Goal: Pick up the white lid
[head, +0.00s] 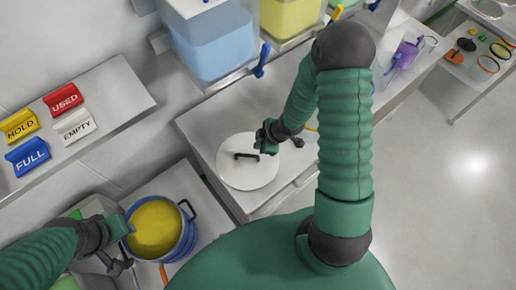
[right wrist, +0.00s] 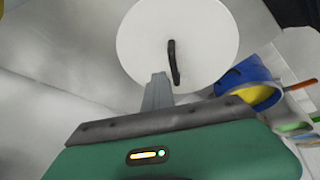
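The white lid (head: 248,176) lies flat on the grey counter in the head view, with a black bar handle (head: 246,156) standing on top. In the right wrist view the lid (right wrist: 178,25) is at the top, its handle (right wrist: 174,62) in the middle. My right gripper (head: 266,140) hangs over the lid's upper right edge, beside the handle and apart from it. Its grey finger (right wrist: 157,92) points towards the handle; one finger shape shows, so its opening is unclear. My left gripper (head: 119,232) is at the left rim of the blue pot; its fingertips are unclear.
The blue pot (head: 189,238) holds yellow material and stands lower left of the lid. Blue (head: 212,45) and yellow (head: 290,14) bins stand behind the counter (head: 222,122). Coloured signs (head: 64,99) stand on a left shelf. Floor at right is clear.

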